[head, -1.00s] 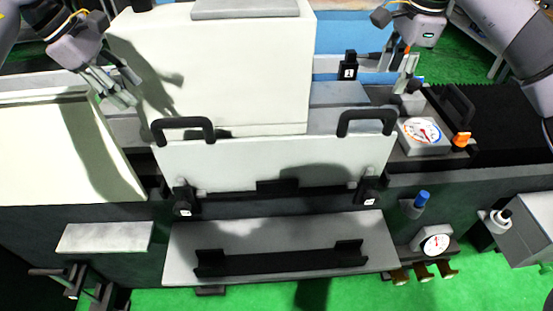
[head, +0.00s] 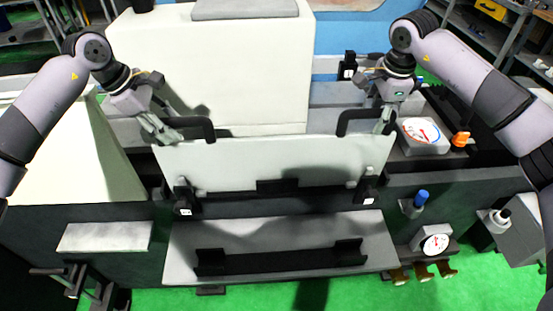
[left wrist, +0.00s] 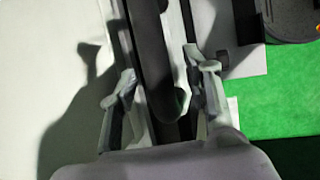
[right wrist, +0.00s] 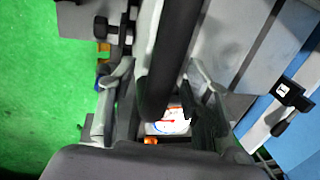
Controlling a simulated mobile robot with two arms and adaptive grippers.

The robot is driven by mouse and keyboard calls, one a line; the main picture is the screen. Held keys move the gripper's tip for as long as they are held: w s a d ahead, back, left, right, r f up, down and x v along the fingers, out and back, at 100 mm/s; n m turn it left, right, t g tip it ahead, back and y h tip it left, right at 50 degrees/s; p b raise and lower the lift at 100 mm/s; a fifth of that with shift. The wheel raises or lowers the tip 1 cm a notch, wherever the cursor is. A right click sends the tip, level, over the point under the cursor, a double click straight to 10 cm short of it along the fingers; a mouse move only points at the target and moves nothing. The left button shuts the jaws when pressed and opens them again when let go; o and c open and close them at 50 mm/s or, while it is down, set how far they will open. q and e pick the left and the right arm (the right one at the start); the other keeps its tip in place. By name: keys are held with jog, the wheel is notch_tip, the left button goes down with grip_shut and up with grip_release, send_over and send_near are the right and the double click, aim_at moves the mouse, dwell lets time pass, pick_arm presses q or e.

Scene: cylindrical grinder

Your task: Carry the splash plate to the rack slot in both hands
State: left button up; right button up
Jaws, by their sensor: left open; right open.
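The splash plate (head: 270,164) is a pale upright panel with two black handles on its top edge. It stands in black brackets on the machine front. My left gripper (head: 168,138) is open at the plate's left handle (head: 208,125); in the left wrist view the handle (left wrist: 150,55) lies between the open fingers (left wrist: 165,85). My right gripper (head: 384,128) is open at the right handle (head: 345,122); in the right wrist view that handle (right wrist: 170,55) lies between the fingers (right wrist: 160,80). Below the plate is a sloped grey panel with a black slotted rack (head: 280,262).
A dial gauge (head: 421,133) with an orange knob (head: 460,139) stands right of the plate. A blue knob (head: 422,197) and a lower gauge (head: 436,243) are at the right front. A large white housing (head: 215,70) rises behind the plate.

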pick_arm(q)
jog(key=shift+c, duration=0.2)
pick_arm(e)
jog(key=shift+c, duration=0.2)
pick_arm(q)
grip_shut()
pick_arm(e)
grip_shut()
pick_arm(q)
jog(key=shift+r, duration=0.25)
pick_arm(e)
jog(key=shift+r, duration=0.25)
pick_arm(q)
jog(key=shift+w, duration=0.2)
pick_arm(e)
jog(key=shift+w, duration=0.2)
